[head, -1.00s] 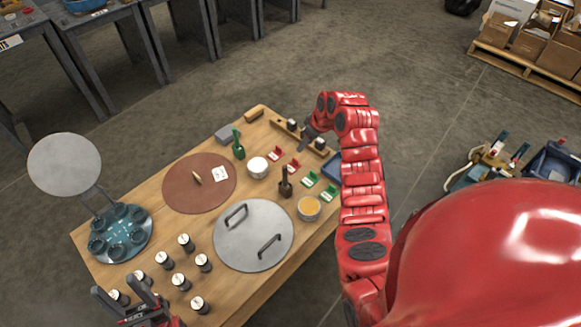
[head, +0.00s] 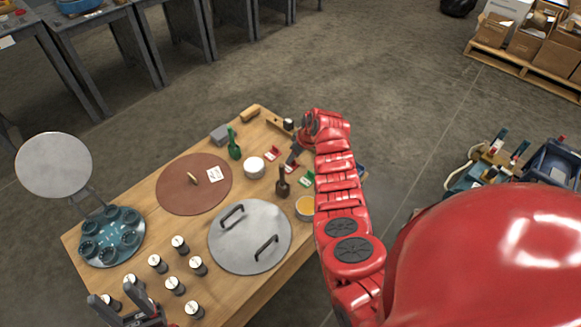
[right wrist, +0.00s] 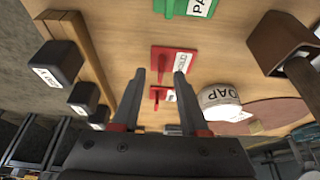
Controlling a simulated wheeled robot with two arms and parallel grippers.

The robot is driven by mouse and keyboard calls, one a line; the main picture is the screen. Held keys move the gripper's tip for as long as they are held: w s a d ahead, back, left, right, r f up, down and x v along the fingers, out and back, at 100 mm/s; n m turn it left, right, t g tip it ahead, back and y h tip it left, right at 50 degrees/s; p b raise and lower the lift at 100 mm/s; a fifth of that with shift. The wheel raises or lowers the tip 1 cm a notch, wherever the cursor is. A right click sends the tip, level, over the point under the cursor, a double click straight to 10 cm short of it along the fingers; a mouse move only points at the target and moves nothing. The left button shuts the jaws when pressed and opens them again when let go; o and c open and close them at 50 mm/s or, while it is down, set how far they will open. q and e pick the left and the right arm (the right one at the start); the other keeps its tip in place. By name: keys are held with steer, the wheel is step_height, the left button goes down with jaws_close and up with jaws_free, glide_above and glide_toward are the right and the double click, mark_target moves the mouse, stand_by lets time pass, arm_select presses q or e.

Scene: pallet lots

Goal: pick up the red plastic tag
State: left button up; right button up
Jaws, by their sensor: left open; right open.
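Two small red tags with white labels lie on the wooden table (head: 170,260). In the right wrist view, one red tag (right wrist: 173,61) lies between and beyond the fingertips, and another red tag (right wrist: 159,94) shows between the fingers. My right gripper (right wrist: 160,75) is open and empty, pointing at the tags; I cannot tell its exact height. It also shows in the head view (head: 292,163). My left gripper (head: 112,290) is open at the table's near left.
A rack with black-capped stamps (right wrist: 62,62) stands left in the right wrist view. A metal lid (head: 240,250) and several jars (head: 176,286) are nearer.

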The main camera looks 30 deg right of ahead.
steer(key=shift+a+f, duration=0.1)
steer(key=shift+f, duration=0.15)
jaws_close()
steer(key=shift+r, duration=0.1)
stand_by(0.3)
